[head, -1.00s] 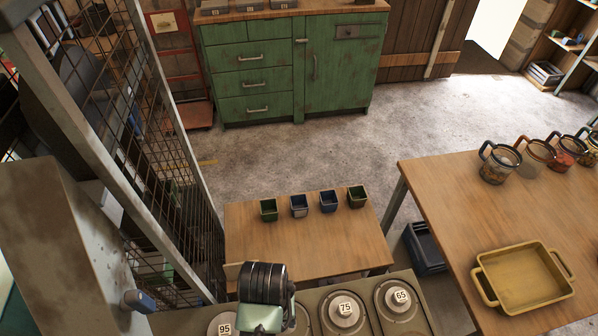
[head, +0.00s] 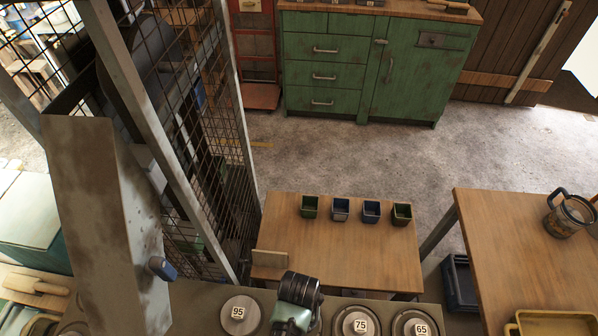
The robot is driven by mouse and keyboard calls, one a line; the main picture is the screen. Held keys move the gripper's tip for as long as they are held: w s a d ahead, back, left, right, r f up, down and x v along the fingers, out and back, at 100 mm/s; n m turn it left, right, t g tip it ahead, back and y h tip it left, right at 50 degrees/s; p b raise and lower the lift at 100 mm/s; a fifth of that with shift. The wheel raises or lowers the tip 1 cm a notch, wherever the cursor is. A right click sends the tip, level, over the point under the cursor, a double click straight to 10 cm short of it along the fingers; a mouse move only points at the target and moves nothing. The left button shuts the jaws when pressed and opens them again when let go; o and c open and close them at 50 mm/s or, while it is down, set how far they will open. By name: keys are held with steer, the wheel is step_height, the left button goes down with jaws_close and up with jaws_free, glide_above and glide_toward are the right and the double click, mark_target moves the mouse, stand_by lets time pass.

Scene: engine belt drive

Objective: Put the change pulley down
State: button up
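Round grey pulleys lie on a drab board along the bottom edge of the head view. One is marked 95 (head: 239,314), one 75 (head: 357,325) and one 65 (head: 416,327). The black and pale green end section of my arm shows between the 95 and 75 pulleys and covers the board there. My gripper's fingers do not show, so I cannot tell whether they hold a pulley. The change pulley cannot be told apart from the others here.
A small wooden table (head: 340,260) behind the board carries several small green and blue bins (head: 340,209). A wire mesh guard (head: 215,150) stands at left. A larger table (head: 520,240) at right holds a mug (head: 568,216) and a yellow tray (head: 555,323). Concrete floor lies beyond.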

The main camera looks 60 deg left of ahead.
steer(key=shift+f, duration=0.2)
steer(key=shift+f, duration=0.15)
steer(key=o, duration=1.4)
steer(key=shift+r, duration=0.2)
